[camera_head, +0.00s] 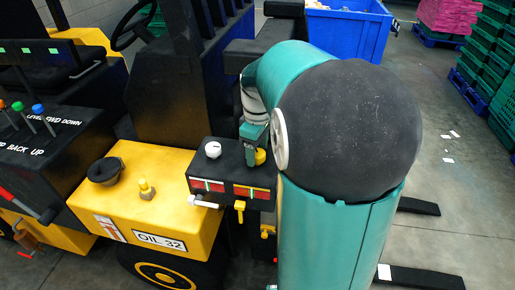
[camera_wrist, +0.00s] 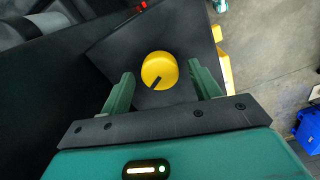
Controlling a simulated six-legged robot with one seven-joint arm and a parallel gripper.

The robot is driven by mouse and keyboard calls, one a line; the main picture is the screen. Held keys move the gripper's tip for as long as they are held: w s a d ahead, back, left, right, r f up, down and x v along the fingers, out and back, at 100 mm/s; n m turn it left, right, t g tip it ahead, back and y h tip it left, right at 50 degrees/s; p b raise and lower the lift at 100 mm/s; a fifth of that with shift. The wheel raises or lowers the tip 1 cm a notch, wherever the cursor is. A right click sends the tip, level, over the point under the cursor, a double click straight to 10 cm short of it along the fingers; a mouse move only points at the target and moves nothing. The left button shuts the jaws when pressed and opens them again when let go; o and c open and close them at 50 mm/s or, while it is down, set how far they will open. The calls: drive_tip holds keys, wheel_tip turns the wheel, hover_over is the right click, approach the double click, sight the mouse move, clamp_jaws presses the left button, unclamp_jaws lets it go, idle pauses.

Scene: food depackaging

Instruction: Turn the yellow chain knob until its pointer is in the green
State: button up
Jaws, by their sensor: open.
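The yellow knob (camera_wrist: 160,69) is on the top of a black control box (camera_head: 228,170) and shows in the wrist view between my open fingers. A dark pointer mark on the knob points to the lower left in that view. My gripper (camera_wrist: 160,72) is open, with one green finger on either side of the knob and visible gaps to it. In the head view the knob (camera_head: 261,157) is partly hidden behind my gripper (camera_head: 253,152). Coloured strips with red and some green show on the box's front face (camera_head: 208,186); no green zone shows around the knob.
A white knob (camera_head: 212,149) sits on the same box, left of my gripper. A white lever (camera_head: 204,202) and a yellow lever (camera_head: 240,208) stick out below. A yellow housing (camera_head: 170,195) with a black cap (camera_head: 105,170) stands to the left. Open floor lies to the right.

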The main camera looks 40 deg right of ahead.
sight(257, 152)
wheel_tip(257, 152, up, 14)
drive_tip(key=shift+f, duration=0.15)
idle(0.7)
drive_tip(key=s+a+f+m+t, duration=0.2)
drive_tip(key=s+a, duration=0.4)
drive_tip(key=a, duration=0.4)
drive_tip(key=s+a+f+m+t, duration=0.3)
drive_tip(key=s+a, duration=0.4)
drive_tip(key=a, duration=0.3)
drive_tip(key=shift+f+t, duration=0.3)
drive_tip(key=shift+f, duration=0.55)
